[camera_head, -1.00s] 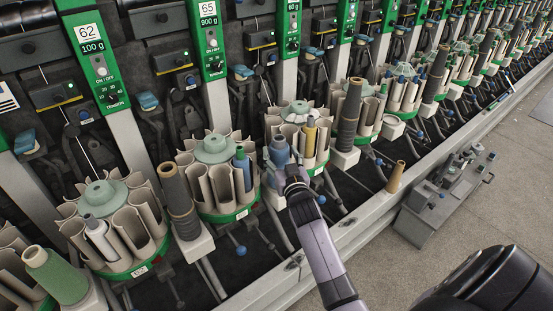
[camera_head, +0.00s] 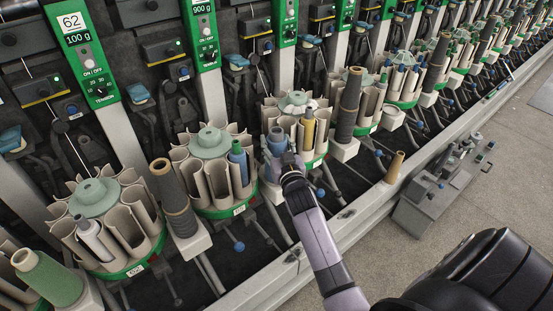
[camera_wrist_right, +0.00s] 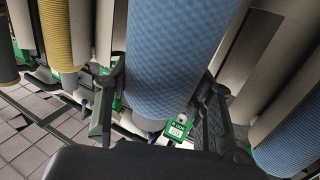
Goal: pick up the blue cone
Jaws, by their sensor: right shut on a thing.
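The blue cone (camera_head: 277,140) stands upright at the front of the winder, between two round magazines. In the right wrist view the blue cone (camera_wrist_right: 175,55) fills the middle, with one finger on each side near its lower end. My right gripper (camera_head: 285,162) is shut on it. The right gripper (camera_wrist_right: 158,112) also shows in the wrist view. The cone's foot is partly hidden by the gripper in the head view. My left gripper is in neither view.
A magazine (camera_head: 210,146) with a smaller blue bobbin (camera_head: 238,158) stands left; another with a yellow bobbin (camera_head: 308,130) stands right. Tall dark cones (camera_head: 172,190) (camera_head: 349,104) flank them. Grey floor lies right.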

